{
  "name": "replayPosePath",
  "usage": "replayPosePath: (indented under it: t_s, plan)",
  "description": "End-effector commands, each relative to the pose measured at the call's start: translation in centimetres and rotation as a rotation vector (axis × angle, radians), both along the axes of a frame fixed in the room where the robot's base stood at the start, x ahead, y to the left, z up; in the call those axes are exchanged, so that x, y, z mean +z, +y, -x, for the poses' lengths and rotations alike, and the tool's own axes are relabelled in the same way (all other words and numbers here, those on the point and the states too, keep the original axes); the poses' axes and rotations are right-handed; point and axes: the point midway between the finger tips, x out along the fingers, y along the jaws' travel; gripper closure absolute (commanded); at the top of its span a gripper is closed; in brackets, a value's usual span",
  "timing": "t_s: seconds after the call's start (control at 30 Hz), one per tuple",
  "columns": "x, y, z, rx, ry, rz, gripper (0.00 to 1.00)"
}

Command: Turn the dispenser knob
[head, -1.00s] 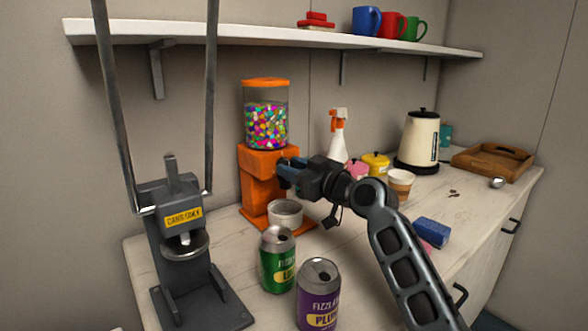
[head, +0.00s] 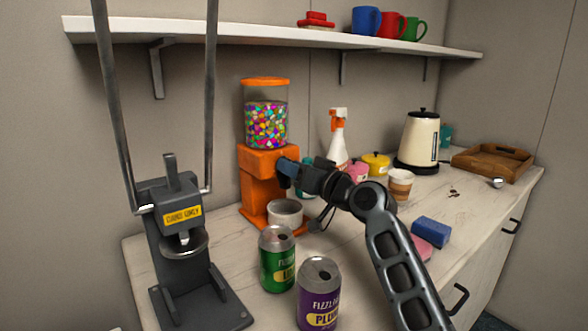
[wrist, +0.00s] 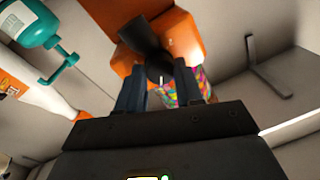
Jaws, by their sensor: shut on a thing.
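The orange dispenser (head: 258,160) stands at the back of the counter, its clear hopper (head: 266,125) full of coloured candy. My gripper (head: 287,172) is at the dispenser's front, where its body hides the knob in the head view. In the wrist view, the dark knob (wrist: 148,42) sticks out from the orange housing, tilted, between the fingers of my gripper (wrist: 162,92). The jaws are shut on the knob. A whitish cup (head: 286,209) stands below at the dispenser's base.
A grey can crusher (head: 180,245) stands at left. A green can (head: 277,262) and a purple can (head: 318,298) stand in front. A shelf (head: 250,34) runs above.

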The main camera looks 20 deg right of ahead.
Motion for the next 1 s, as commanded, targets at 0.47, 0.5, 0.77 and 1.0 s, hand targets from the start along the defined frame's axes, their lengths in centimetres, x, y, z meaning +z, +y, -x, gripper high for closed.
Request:
replayPosePath:
  t_s: [0.47, 0.5, 0.77, 1.0]
  plan:
    - [-0.08, -0.05, 0.00, -0.001, 0.056, -0.173, 0.95]
    - [-0.08, -0.05, 0.00, -0.001, 0.057, -0.177, 0.95]
    - [-0.08, -0.07, 0.00, -0.002, 0.059, -0.182, 0.95]
    - [-0.08, -0.07, 0.00, -0.001, 0.059, -0.180, 0.55]
